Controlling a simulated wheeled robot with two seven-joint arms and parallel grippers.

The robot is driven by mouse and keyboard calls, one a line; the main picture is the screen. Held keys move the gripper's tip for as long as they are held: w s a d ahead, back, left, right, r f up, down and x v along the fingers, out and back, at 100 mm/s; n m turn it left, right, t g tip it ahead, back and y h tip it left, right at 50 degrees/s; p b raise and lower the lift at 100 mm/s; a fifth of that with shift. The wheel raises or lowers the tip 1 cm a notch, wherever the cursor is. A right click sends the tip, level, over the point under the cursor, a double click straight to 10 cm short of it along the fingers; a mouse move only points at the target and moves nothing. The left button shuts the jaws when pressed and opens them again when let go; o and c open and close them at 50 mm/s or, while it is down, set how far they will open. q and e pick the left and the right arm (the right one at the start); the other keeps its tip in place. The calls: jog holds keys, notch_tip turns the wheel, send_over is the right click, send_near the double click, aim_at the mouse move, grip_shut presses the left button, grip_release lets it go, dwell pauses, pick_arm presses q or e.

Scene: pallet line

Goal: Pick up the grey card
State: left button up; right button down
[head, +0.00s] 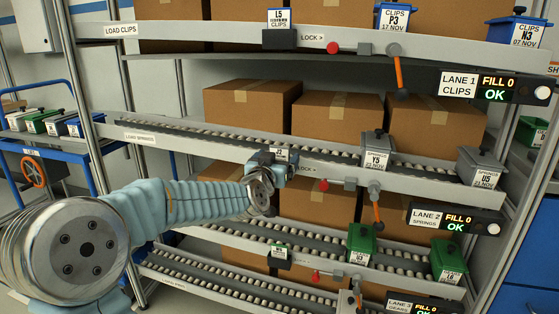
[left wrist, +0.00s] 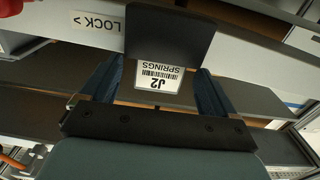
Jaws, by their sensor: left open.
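The grey card (left wrist: 160,98) shows in the left wrist view with a white "J2 SPRINGS" label and a barcode, upside down there. Its other end is covered by a dark holder (left wrist: 170,40) on the rail beside the LOCK label. My left gripper (left wrist: 160,72) is open, with one blue finger on each side of the card; I cannot tell whether they touch it. In the head view my left gripper (head: 274,164) is at the middle rack's front rail and hides most of the card (head: 281,153). My right gripper is not in view.
The rack's middle rail (head: 330,160) runs close by the gripper. A red knob (head: 324,185) and an orange lever (head: 377,211) are to its right. A blue trolley (head: 55,142) is at left.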

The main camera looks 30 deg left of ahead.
pick_arm(q)
jog(key=shift+c, duration=0.3)
jog(key=c, duration=1.1)
jog(key=shift+o, duration=0.2)
